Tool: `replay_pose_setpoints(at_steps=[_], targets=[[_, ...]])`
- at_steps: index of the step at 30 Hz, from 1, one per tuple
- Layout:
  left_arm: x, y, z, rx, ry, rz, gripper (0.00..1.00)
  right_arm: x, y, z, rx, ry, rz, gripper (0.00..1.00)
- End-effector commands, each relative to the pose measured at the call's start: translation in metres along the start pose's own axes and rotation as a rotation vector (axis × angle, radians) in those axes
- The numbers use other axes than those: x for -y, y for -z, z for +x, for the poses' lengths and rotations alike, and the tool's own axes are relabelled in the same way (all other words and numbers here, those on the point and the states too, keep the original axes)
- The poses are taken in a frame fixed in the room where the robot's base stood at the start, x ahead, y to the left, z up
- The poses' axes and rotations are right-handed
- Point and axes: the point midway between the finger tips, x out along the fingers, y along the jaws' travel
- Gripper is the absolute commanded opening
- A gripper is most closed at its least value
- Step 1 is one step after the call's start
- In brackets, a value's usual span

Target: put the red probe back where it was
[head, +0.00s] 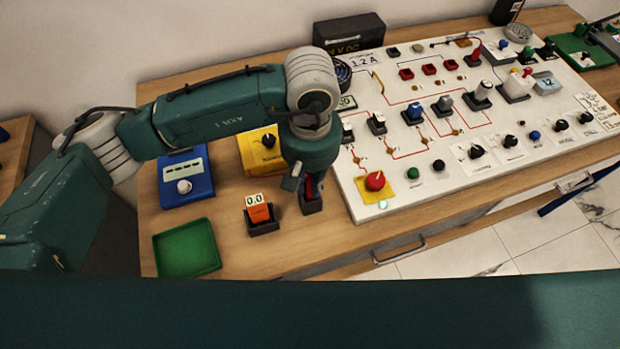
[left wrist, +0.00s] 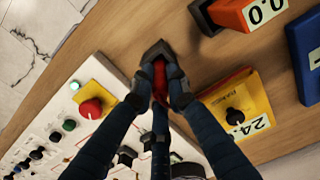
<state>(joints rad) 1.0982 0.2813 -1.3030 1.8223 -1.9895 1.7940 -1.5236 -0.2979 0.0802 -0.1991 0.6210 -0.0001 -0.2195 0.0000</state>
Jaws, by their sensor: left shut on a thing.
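The red probe (head: 309,187) is upright at a small dark holder (head: 312,206) on the wooden bench, just left of the white panel. My left gripper (head: 308,178) points down from above and is shut on the probe. In the left wrist view the red probe (left wrist: 160,82) shows between the fingertips (left wrist: 160,92), and the dark holder (left wrist: 157,50) is right at its end. The fingers hide part of the probe, so I cannot tell how deep it sits in the holder. My right gripper is not in view.
An orange meter (head: 261,214) reading 0.0 stands in a dark cradle left of the holder. A green tray (head: 186,248), a blue meter (head: 186,178) and a yellow box (head: 258,152) are further left. A red button (head: 375,181) and several switches fill the white panel (head: 365,206).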

Motion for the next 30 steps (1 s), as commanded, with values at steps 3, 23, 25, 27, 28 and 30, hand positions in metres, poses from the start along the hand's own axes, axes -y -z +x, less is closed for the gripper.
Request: replay_pose_setpoints(at_steps=[3, 23, 25, 27, 28, 30], targets=[[0.000, 0.000, 0.002, -0.001, 0.000, 0.000, 0.00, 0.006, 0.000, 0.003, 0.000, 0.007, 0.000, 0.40], [-0.001, 0.002, -0.007, -0.004, -0.002, 0.000, 0.33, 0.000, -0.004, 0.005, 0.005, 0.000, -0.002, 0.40], [-0.001, 0.002, -0.018, -0.006, -0.004, 0.001, 0.33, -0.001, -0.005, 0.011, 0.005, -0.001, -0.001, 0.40], [-0.002, 0.002, -0.033, -0.007, -0.004, 0.002, 0.33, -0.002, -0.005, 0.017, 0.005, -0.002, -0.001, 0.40], [-0.002, 0.002, -0.040, -0.008, -0.005, 0.002, 0.33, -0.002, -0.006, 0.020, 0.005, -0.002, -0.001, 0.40], [-0.001, 0.002, -0.056, -0.007, -0.004, 0.001, 0.33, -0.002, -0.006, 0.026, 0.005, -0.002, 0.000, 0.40]])
